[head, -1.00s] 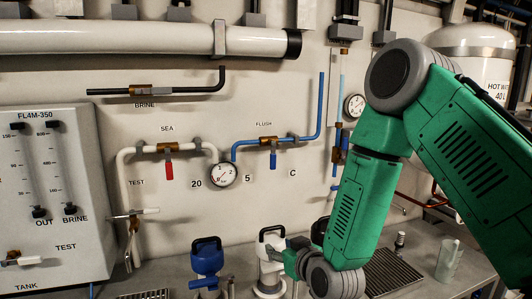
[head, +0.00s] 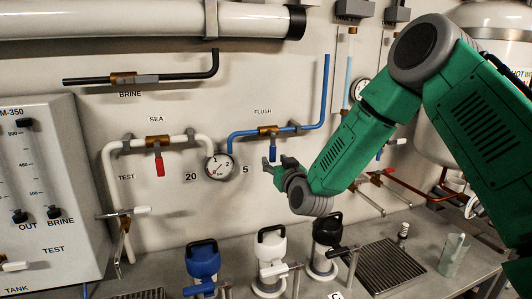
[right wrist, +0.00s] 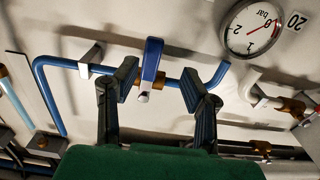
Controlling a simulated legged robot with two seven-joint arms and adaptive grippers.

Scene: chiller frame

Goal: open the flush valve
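The flush valve (head: 268,130) is a brass body on the blue pipe under the FLUSH label, with a blue lever (head: 272,149) hanging down across the pipe line. My right gripper (head: 271,168) is just below the lever in the head view. In the right wrist view, which is upside down, the right gripper (right wrist: 160,88) is open. Its two fingers stand apart on either side of the blue lever (right wrist: 152,62), with visible gaps, so it is not gripped. My left gripper is in neither view.
The sea valve (head: 157,142) with a red lever and a round pressure gauge (head: 219,167) are to the left on the same wall. Blue, white and black-topped units (head: 270,258) stand on the bench below. The wall around the lever is clear.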

